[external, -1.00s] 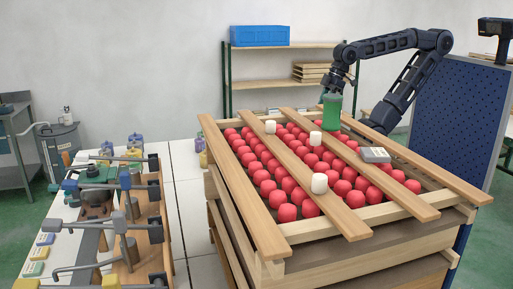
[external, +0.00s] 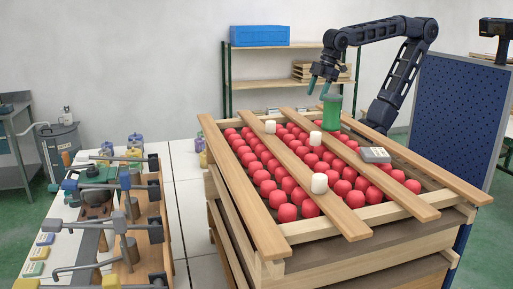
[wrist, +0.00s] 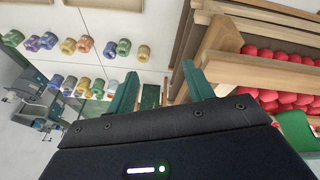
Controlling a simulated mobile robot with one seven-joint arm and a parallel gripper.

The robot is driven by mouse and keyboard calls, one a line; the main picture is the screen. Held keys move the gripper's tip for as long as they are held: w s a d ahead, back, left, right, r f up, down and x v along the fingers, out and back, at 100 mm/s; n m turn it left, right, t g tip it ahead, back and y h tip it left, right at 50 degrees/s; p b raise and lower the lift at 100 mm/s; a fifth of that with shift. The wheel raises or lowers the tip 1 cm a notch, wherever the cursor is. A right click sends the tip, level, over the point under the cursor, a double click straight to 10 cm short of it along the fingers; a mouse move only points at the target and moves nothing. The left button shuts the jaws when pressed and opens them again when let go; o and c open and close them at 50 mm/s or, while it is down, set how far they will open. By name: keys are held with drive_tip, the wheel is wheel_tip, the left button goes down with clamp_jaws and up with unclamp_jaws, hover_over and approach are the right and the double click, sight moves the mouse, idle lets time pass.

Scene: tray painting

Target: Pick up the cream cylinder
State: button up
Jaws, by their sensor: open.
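The pictures do not tell which one the task means. My gripper (external: 318,88) is open and empty, above the far side of the tray, well clear of all three. Its green fingers also show in the wrist view (wrist: 158,88), pointing at the white floor beside the tray. No cream cylinder can be made out in the wrist view.
A grey box (external: 375,155) lies on the planks at right. Rows of red balls (external: 287,212) fill the tray. Several coloured pots (wrist: 83,44) stand beyond it.

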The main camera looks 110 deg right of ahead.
drive_tip(key=w+a+r+n, duration=0.3)
drive_tip(key=w+a+r, duration=0.1)
drive_tip(key=w+a, duration=0.1)
drive_tip(key=w+a+r+n+g, duration=0.1)
drive_tip(key=w+a+n, duration=0.1)
drive_tip(key=w, duration=0.1)
drive_tip(key=shift+a+r+n+h, duration=0.25)
drive_tip(key=shift+r+n+h, duration=0.05)
drive_tip(key=shift+r, duration=0.1)
drive_tip(key=w+a+r+n, duration=0.4)
drive_tip(key=w+a+n, duration=0.15)
drive_tip(key=a, duration=0.45)
drive_tip(key=n+h, duration=0.3)
drive_tip(key=n, duration=0.7)
approach(317, 133)
drive_tip(key=x, duration=0.4)
drive_tip(key=shift+s+d, duration=0.15)
drive_tip(key=shift+s, duration=0.15)
drive_tip(key=shift+w+x, duration=0.1)
drive_tip(key=shift+x, duration=1.25)
drive_tip(key=shift+w+x, duration=0.15)
drive_tip(key=shift+x, duration=1.15)
drive_tip(key=shift+r, duration=0.1)
drive_tip(key=c, duration=1)
